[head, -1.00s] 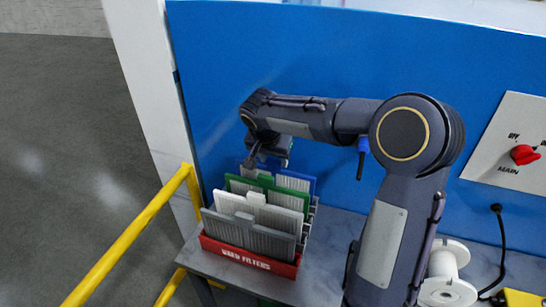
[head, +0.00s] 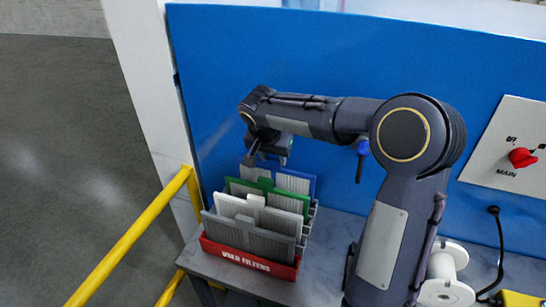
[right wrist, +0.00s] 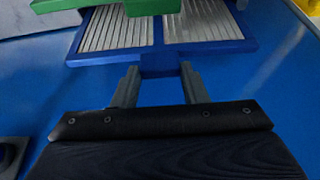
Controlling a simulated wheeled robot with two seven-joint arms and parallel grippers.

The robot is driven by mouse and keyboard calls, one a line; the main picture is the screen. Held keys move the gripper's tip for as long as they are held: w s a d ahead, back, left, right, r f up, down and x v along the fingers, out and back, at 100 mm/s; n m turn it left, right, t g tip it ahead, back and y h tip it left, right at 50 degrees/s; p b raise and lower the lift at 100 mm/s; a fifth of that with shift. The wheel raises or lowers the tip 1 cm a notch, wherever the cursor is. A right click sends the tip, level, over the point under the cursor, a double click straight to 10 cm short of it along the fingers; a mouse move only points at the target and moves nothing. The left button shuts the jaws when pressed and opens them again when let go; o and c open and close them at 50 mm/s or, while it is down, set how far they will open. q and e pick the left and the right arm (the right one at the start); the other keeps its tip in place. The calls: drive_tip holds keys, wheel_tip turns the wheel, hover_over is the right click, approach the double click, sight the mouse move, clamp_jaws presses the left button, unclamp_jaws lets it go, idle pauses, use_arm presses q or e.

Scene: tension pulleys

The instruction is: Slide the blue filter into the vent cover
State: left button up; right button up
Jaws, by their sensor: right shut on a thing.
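The blue filter (head: 313,184) stands at the back of a row of filters in the red bin (head: 245,262) marked as used filters. Its blue frame and pleated grey panels show large in the right wrist view (right wrist: 215,48). My right gripper (head: 266,160) reaches down over the back of the row. In the right wrist view its two fingers (right wrist: 158,82) are shut on the tab of the blue filter. The grip also hides part of the filter in the head view. The vent cover is not recognisable in view. My left gripper is out of view.
A green filter (head: 285,200), a white filter (head: 283,218) and a grey filter (head: 270,241) stand close in front. A blue panel (head: 330,60) rises behind. A yellow rail (head: 130,240) is at left. A white spool (head: 447,290) and black cable (head: 497,240) are at right.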

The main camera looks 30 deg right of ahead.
drive_tip(key=shift+r+p, duration=0.75)
drive_tip(key=shift+r, duration=0.65)
drive_tip(key=shift+r+p, duration=0.8)
drive_tip(key=shift+r, duration=0.75)
wheel_tip(320, 180, up, 4)
drive_tip(key=p, duration=0.2)
drive_tip(key=shift+p, duration=0.35)
idle(0.8)
